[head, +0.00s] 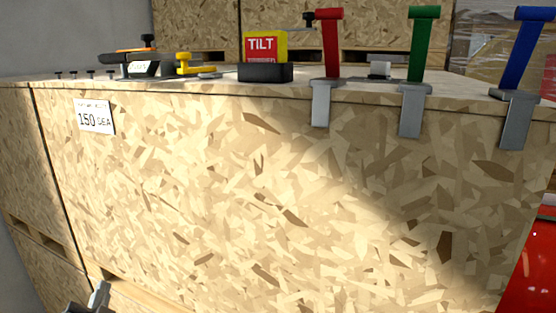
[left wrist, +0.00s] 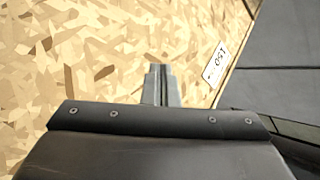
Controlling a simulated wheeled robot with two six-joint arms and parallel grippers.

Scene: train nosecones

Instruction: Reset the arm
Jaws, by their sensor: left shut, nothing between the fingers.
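My left gripper (head: 98,298) shows at the bottom left edge of the head view, low in front of the chipboard crate (head: 270,190). In the left wrist view its two fingers (left wrist: 160,85) lie together, shut with nothing between them, in front of the crate's face (left wrist: 95,55). I cannot tell whether the fingertips touch the crate. My right gripper is not in view.
On the crate top stand a red and yellow TILT box (head: 262,47) and red (head: 329,42), green (head: 422,42) and blue (head: 527,45) clamps. A yellow tool (head: 192,65) lies left of them. A white label (head: 95,117) is on the front. A red glossy thing (head: 535,270) stands at right.

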